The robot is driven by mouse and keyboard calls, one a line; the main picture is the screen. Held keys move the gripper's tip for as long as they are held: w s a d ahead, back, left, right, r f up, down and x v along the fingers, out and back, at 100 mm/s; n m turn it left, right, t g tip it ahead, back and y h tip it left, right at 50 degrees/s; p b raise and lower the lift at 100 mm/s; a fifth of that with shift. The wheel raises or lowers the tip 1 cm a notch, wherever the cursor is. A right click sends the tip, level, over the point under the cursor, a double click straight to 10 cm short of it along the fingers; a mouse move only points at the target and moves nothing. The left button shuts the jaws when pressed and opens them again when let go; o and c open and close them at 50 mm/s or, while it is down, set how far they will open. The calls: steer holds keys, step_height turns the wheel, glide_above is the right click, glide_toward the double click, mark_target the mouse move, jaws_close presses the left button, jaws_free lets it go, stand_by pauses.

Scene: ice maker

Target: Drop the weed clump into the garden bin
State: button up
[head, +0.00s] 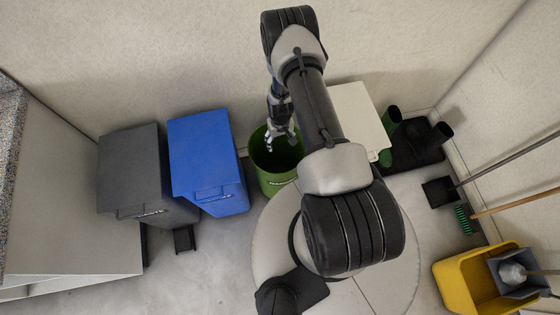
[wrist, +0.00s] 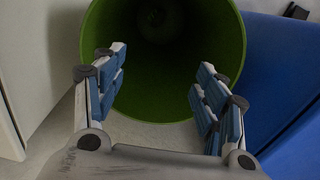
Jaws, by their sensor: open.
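The green garden bin (head: 272,184) stands upright against the back wall, with its round mouth facing up. My gripper (head: 281,142) is over the mouth of the bin and points down into it. In the wrist view the two blue-padded fingers of my gripper (wrist: 162,68) are spread wide, with nothing between them. The wrist view looks down into the green bin (wrist: 215,50), whose inside is dark. A faint dark shape shows deep in the bin, too dim to identify. I cannot make out the weed clump in either view.
A blue bin (head: 207,160) and a dark grey bin (head: 135,172) stand to the left. A white-topped box (head: 358,115) is close on the right. Dark boots (head: 420,135) stand farther right. A yellow mop bucket (head: 462,275) is at the lower right.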

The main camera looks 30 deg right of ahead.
stand_by(0.3)
step_height(320, 180, up, 12)
stand_by(0.5)
stand_by(0.3)
